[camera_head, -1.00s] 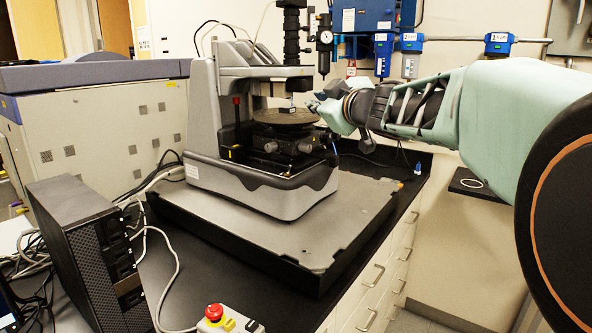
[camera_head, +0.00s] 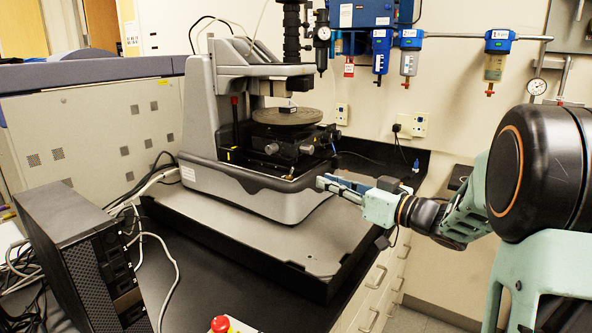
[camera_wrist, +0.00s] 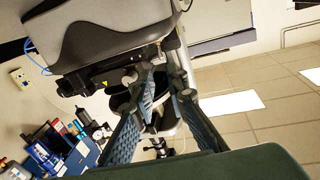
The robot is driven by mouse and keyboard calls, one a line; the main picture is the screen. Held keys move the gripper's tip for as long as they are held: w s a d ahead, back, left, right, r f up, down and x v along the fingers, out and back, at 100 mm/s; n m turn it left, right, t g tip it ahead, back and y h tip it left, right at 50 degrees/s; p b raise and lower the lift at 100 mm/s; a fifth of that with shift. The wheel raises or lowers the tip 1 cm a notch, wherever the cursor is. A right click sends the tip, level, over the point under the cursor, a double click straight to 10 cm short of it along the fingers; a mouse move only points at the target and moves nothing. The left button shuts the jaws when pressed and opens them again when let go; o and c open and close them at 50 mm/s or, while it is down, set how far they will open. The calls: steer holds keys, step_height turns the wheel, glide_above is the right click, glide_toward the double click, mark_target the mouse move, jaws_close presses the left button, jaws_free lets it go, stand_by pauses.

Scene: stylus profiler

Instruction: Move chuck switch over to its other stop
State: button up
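I cannot make out the chuck switch for certain in either view. My gripper (camera_head: 322,183) is at the right front corner of the profiler's base, fingers pointing left; whether it touches the base is unclear. In the wrist view, which is turned over, the two blue-padded fingers of my gripper (camera_wrist: 160,95) stand apart. The profiler's grey base (camera_wrist: 110,30) and dark stage parts (camera_wrist: 85,80) lie beyond the fingertips.
The slab (camera_head: 270,245) has a clear front area. A black computer tower (camera_head: 85,260) with loose cables stands at the left. A red button (camera_head: 220,323) is at the front edge. Blue regulators (camera_head: 410,40) hang on the back wall.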

mark_target(297, 181)
steer(key=x, duration=1)
steer(key=shift+w+a, duration=0.2)
steer(key=shift+a, duration=0.05)
jaws_close()
